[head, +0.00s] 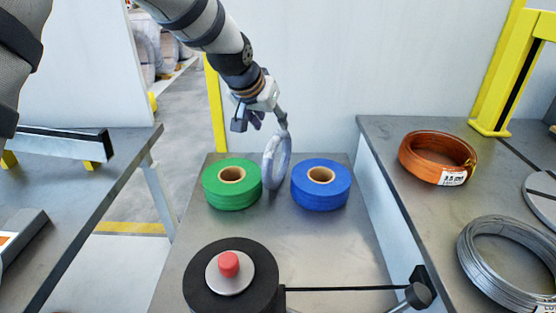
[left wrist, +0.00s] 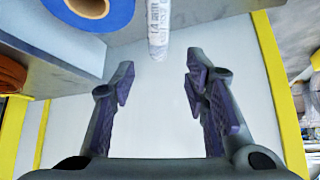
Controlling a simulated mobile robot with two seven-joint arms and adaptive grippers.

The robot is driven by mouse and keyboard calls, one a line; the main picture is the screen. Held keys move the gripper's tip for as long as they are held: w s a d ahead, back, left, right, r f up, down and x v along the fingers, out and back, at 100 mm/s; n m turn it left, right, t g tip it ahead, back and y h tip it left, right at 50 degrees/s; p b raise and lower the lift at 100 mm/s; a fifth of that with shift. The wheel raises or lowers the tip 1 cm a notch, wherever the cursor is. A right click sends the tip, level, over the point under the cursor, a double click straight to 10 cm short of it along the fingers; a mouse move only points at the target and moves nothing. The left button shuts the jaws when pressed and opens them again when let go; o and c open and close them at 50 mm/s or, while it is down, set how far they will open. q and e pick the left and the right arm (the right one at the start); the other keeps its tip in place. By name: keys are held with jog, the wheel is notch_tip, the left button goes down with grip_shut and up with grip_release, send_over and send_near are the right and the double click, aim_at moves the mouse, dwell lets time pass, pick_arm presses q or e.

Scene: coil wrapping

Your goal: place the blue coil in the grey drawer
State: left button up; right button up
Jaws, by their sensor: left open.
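A blue roll (head: 320,190) with a brown core lies flat on the middle table; part of it also shows in the left wrist view (left wrist: 118,14). A pale, whitish ring-shaped coil (head: 271,172) stands upright between the blue and green rolls; its printed edge shows in the left wrist view (left wrist: 158,28). My left gripper (head: 260,118) is open at the top of the pale coil. In the left wrist view its fingers (left wrist: 160,85) have empty space between them, with the pale coil beyond the tips. I cannot make out a grey drawer. My right gripper is out of view.
A green roll (head: 232,195) lies left of the pale coil. A black disc with a red knob (head: 229,264) stands in front. The right table holds an orange coil (head: 420,155) and a silver wire coil (head: 475,262). A yellow frame (head: 494,90) stands behind.

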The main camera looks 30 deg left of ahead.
aim_at(277, 134)
pick_arm(q)
jog(key=x, duration=0.3)
jog(key=shift+s, duration=0.1)
jog(key=x, duration=0.3)
jog(key=b+x, duration=0.1)
jog(key=x, duration=0.1)
jog(key=shift+s+d+f, duration=0.1)
jog(key=shift+s+f, duration=0.2)
jog(key=shift+r, duration=0.35)
grip_shut()
